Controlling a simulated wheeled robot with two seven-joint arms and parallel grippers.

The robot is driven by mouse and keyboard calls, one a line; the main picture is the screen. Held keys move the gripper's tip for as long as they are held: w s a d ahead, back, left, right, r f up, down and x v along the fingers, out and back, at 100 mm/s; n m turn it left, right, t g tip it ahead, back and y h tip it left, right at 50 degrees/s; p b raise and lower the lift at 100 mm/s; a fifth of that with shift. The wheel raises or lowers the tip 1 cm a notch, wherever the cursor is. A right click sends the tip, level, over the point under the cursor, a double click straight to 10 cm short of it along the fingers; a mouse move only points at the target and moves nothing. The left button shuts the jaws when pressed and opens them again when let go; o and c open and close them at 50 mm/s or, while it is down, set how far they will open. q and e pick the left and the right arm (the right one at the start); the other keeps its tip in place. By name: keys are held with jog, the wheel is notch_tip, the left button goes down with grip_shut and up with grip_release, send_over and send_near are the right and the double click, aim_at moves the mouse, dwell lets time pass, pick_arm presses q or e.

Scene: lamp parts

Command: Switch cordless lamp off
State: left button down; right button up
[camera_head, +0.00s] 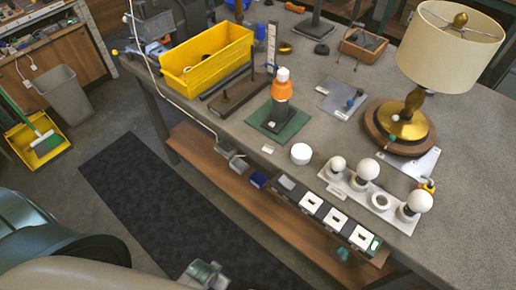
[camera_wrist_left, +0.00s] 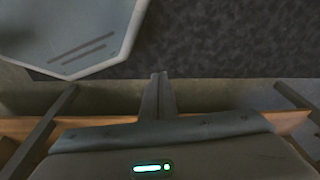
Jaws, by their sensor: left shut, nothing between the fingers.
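A table lamp with a cream shade (camera_head: 452,32) and brass stem stands upright on a round wooden base (camera_head: 375,128) at the right of the workbench. An orange, white-topped device (camera_head: 282,88) stands on a green mat (camera_head: 264,128) near the middle. I cannot tell which is the cordless lamp, or see a switch clearly. My left gripper (camera_wrist_left: 160,76) is shut and empty in the left wrist view, with dark floor matting beyond its fingertips. A grey part of my left arm shows at the bottom of the head view, apart from both lamps. My right gripper is not in view.
A white strip with several bulbs (camera_head: 353,187) lies along the workbench's front edge, above a row of switches (camera_head: 337,219). A yellow bin (camera_head: 207,61) stands at the back left. The dark floor mat (camera_head: 150,200) is clear.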

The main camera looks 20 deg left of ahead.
aim_at(276, 118)
pick_arm(q)
jog(key=w+r+t, duration=0.1)
jog(key=w+r, duration=0.2)
jog(key=r, duration=0.9)
jog(key=w+r+t, duration=0.1)
jog(key=w+r, duration=0.3)
jog(key=r, duration=0.8)
jog(key=w+r+m+t+h, duration=0.1)
jog(key=w+r+t+h, duration=0.4)
jog(key=w+r, duration=1.7)
jog(key=w+t, duration=0.3)
jog(key=t, duration=0.2)
jog(key=shift+a+r+m, duration=0.15)
jog(key=shift+m, duration=0.25)
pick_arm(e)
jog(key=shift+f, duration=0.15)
pick_arm(q)
jog(key=shift+w, duration=0.2)
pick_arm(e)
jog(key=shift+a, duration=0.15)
